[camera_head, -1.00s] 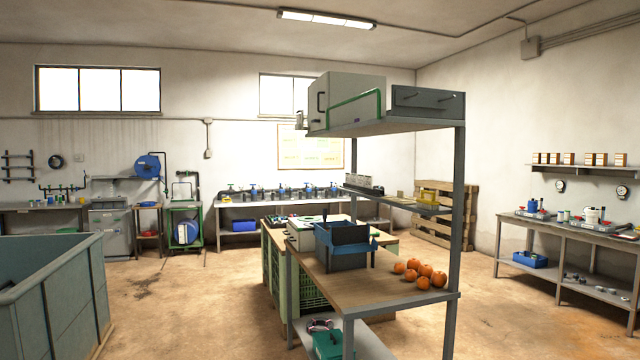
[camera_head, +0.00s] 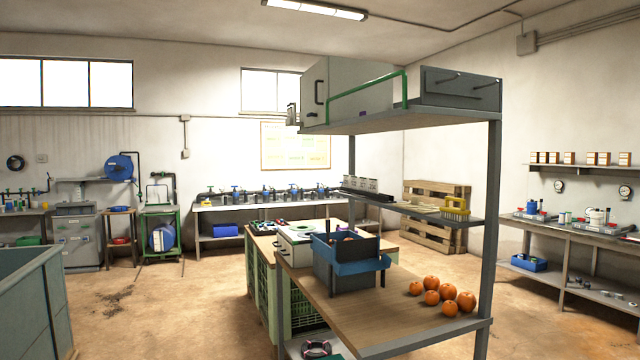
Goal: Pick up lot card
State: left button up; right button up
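I cannot make out a lot card for certain in this view. Several small pale upright pieces (camera_head: 360,184) stand in a dark holder on the middle shelf of the near rack, too small to read. A pale yellow flat piece (camera_head: 418,207) lies on the same shelf, to the left of a yellow basket-like item (camera_head: 456,208). Neither of my grippers shows in the head view.
The near wooden bench (camera_head: 400,315) carries a blue and grey bin (camera_head: 345,270) and several orange fruits (camera_head: 432,290). A grey-green container (camera_head: 30,300) stands at the left. Open floor (camera_head: 175,310) lies between it and the bench. A side table (camera_head: 570,238) stands at the right wall.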

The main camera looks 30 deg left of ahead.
aim_at(373, 183)
jog(key=i+j, duration=0.35)
jog(key=j, duration=0.25)
jog(key=i+j+u, duration=0.1)
jog(key=i+j, duration=0.2)
jog(key=j, duration=0.3)
jog(key=i+j, duration=0.35)
jog(key=j, duration=0.2)
jog(key=i+j+u, duration=0.1)
jog(key=i+j, duration=0.25)
jog(key=j, duration=0.2)
jog(key=i+j, duration=0.4)
jog(key=j, duration=0.15)
jog(key=u, duration=0.05)
